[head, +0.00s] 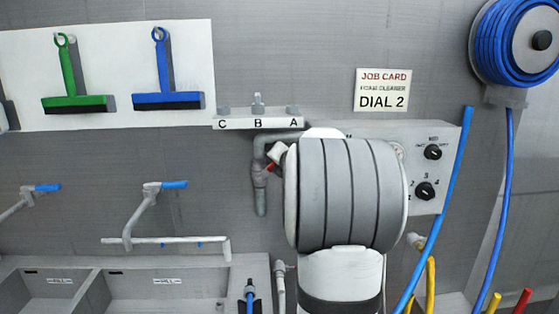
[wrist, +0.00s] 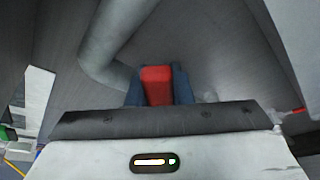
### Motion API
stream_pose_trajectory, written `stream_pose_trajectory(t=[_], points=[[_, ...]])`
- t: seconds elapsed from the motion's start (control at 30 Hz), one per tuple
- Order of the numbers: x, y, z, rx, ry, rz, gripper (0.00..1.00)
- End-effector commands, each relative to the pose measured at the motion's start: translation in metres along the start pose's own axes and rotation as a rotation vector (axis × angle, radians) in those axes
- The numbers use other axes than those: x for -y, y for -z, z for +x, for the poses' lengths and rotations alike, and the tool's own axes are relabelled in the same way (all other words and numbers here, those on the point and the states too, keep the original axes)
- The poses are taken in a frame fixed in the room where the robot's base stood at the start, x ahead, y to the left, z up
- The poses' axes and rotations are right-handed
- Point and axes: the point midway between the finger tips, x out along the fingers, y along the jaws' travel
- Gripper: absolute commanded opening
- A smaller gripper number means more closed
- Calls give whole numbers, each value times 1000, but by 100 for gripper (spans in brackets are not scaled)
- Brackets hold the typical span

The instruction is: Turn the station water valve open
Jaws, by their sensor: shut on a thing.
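The red valve handle (wrist: 157,86) sits between the two dark fingers of my gripper (wrist: 158,78) in the wrist view. My gripper is shut on it. In the head view only a small red bit of the handle (head: 271,168) shows, beside the grey pipe (head: 259,180) on the wall. My own arm hides most of the gripper and the valve body there. The same grey pipe bends past the fingers in the wrist view (wrist: 105,45). I cannot tell how far the handle is turned.
A control box (head: 432,195) with black knobs is partly behind my arm. A rack labelled C, B, A (head: 258,123) is above the pipe. Sinks (head: 140,285) stand at lower left. A blue hose (head: 435,210) hangs at right, below a hose reel (head: 515,42).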

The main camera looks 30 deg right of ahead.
Motion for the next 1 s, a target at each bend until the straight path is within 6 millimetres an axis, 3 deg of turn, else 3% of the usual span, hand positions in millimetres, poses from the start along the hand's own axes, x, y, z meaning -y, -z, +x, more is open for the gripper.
stream_pose_trajectory(t=[0.3,0.57,1.0], points=[[1,0,0,1,1,1,42],[1,-1,-3,2,1,2,42],[1,-1,-65,2,1,1,42]])
